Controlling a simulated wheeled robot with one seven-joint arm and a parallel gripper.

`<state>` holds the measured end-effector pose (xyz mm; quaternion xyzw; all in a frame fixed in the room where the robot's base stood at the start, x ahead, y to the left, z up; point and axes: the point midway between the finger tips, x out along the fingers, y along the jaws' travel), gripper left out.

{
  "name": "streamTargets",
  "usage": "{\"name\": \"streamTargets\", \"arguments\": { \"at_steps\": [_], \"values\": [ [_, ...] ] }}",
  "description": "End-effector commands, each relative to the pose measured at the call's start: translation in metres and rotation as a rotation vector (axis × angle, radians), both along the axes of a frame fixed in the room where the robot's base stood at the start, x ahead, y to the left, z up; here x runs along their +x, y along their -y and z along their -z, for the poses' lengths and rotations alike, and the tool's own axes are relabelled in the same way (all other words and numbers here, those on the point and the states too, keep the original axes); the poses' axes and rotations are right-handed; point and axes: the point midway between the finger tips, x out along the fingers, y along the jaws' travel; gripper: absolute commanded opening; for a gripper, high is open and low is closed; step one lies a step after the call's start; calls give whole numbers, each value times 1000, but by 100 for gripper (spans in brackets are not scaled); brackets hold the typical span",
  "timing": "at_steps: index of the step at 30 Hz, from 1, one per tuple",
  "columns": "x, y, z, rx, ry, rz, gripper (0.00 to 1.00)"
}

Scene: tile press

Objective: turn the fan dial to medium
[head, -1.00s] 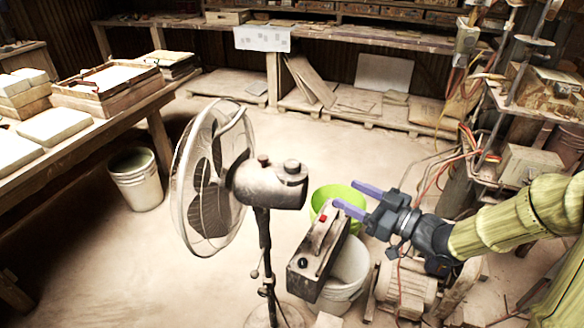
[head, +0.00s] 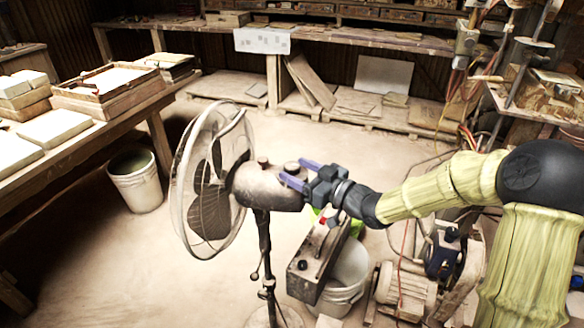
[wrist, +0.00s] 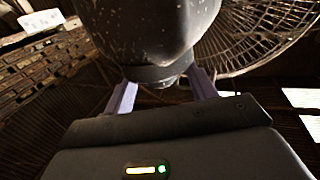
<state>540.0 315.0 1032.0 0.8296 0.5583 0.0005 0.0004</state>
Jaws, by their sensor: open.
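The standing fan (head: 268,190) has a dusty dark motor housing and a wire cage on the left in the head view. A short round dial (head: 291,168) stands on top of the housing near its rear end. My gripper (head: 299,172) is open, with its two lilac fingers at the rear of the housing, close to the dial. In the wrist view my gripper (wrist: 161,88) has its fingers apart on either side of a round dark end (wrist: 155,72) below the speckled housing (wrist: 150,30). I cannot tell whether the fingers touch it. The dial's setting is not readable.
A dark box with a red switch (head: 318,262) stands below my gripper, beside a white bucket (head: 347,275). A motor (head: 405,288) is on the floor to the right. A small knob (head: 262,160) rises from the housing nearer the cage.

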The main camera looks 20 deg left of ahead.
Motion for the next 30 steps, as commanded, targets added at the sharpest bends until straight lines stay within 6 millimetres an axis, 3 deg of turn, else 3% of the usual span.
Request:
{"name": "streamTargets", "arguments": {
  "at_steps": [6, 14, 16, 21, 30],
  "values": [
    [8, -20, 0, 0, -1, 0, 57],
    [9, -22, 0, -1, -1, 1, 57],
    [9, -22, 0, -1, 0, 1, 49],
    [9, -21, 0, -1, 0, 1, 15],
    [9, -21, 1, -1, 1, 11, 13]
  ]
}}
